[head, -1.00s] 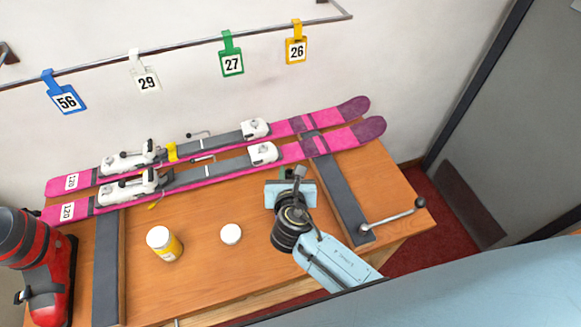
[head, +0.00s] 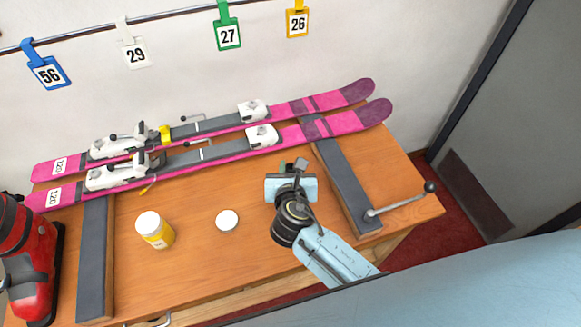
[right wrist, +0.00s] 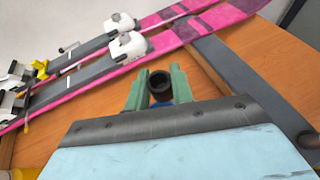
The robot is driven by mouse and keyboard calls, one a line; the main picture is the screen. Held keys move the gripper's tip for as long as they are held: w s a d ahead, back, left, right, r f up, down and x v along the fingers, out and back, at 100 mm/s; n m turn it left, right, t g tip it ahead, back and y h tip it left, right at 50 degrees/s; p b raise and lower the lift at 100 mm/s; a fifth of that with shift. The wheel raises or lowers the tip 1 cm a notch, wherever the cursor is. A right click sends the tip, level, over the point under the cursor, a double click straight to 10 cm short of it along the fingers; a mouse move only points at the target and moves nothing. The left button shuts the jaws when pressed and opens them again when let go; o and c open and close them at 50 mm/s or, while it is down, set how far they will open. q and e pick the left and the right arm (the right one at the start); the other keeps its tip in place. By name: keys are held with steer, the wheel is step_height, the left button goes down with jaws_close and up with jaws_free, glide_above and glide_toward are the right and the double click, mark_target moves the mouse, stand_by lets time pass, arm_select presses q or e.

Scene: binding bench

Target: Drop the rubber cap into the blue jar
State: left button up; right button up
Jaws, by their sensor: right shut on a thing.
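My right gripper (head: 300,166) is over the right half of the wooden bench, in front of the pink skis. In the right wrist view its green fingers (right wrist: 158,88) are shut on a small black hollow piece, which looks like the rubber cap (right wrist: 161,80). In the head view a dark bit of the cap (head: 301,163) shows at the fingertips. A small blue patch (right wrist: 161,105) shows below the cap between the fingers; I cannot tell whether it is the blue jar. No blue jar shows clearly in the head view. My left gripper is out of view.
A white-lidded jar with a yellow label (head: 155,231) and a white round lid or tub (head: 227,220) stand on the bench (head: 200,265). Skis (head: 210,150) lie across the back. A red boot (head: 30,265) is at left, and a crank handle (head: 400,200) at right.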

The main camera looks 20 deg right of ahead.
steer(key=o, duration=1)
steer(key=shift+o, duration=0.2)
steer(key=shift+s, duration=0.1)
steer(key=v, duration=1.3)
steer(key=shift+p, duration=0.3)
steer(key=shift+s+a, duration=0.1)
